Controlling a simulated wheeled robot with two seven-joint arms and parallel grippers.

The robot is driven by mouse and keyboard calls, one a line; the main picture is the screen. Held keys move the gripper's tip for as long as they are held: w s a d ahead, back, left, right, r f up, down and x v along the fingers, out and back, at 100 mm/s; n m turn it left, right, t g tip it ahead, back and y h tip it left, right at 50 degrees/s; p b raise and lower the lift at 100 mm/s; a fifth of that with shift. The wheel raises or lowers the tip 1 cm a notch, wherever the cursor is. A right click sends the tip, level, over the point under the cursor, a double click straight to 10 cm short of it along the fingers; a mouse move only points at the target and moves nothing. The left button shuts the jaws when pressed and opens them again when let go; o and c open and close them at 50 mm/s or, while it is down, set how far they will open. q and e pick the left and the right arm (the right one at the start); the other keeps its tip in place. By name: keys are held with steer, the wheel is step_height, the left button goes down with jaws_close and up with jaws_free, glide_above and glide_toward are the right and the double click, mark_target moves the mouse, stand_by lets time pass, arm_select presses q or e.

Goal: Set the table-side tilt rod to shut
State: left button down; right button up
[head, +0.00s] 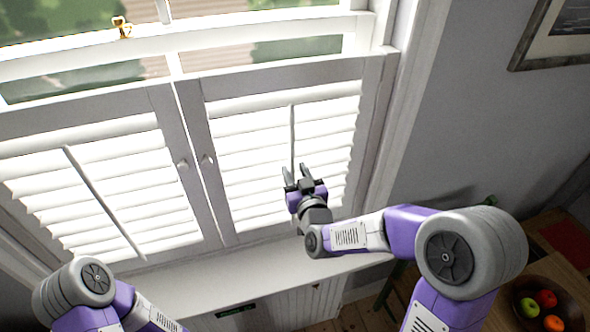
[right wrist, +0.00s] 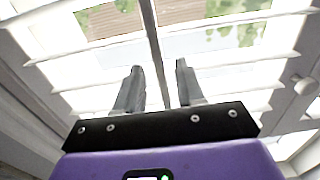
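The table-side tilt rod (head: 292,130) is a thin upright bar on the front of the right shutter (head: 235,165). Its lower part is hidden behind my right gripper (head: 300,172). In the right wrist view, the rod (right wrist: 152,42) runs down between the two spread fingers of the right gripper (right wrist: 160,82), apart from both fingertips. Whether it lies within finger depth I cannot tell. The gripper is open and empty. The right shutter's slats (right wrist: 55,58) stand open, with greenery and a brown surface showing through the gaps. My left gripper is outside the view.
The left shutter (head: 110,185) has its own slanting rod (head: 105,205). A round knob (head: 208,159) sits on the right shutter's inner frame. A sill (head: 260,283) runs below. A table (head: 550,250) with a fruit bowl (head: 530,290) stands at right.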

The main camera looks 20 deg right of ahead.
mark_target(293, 156)
steer(key=shift+w, duration=0.2)
jaws_close()
steer(key=shift+r+p, duration=0.8)
steer(key=shift+r, duration=1.4)
jaws_free()
steer(key=shift+f, duration=0.1)
steer(key=s+b, duration=0.1)
steer(key=s, duration=0.6)
steer(key=shift+s+d, duration=0.15)
steer(key=shift+s, duration=0.15)
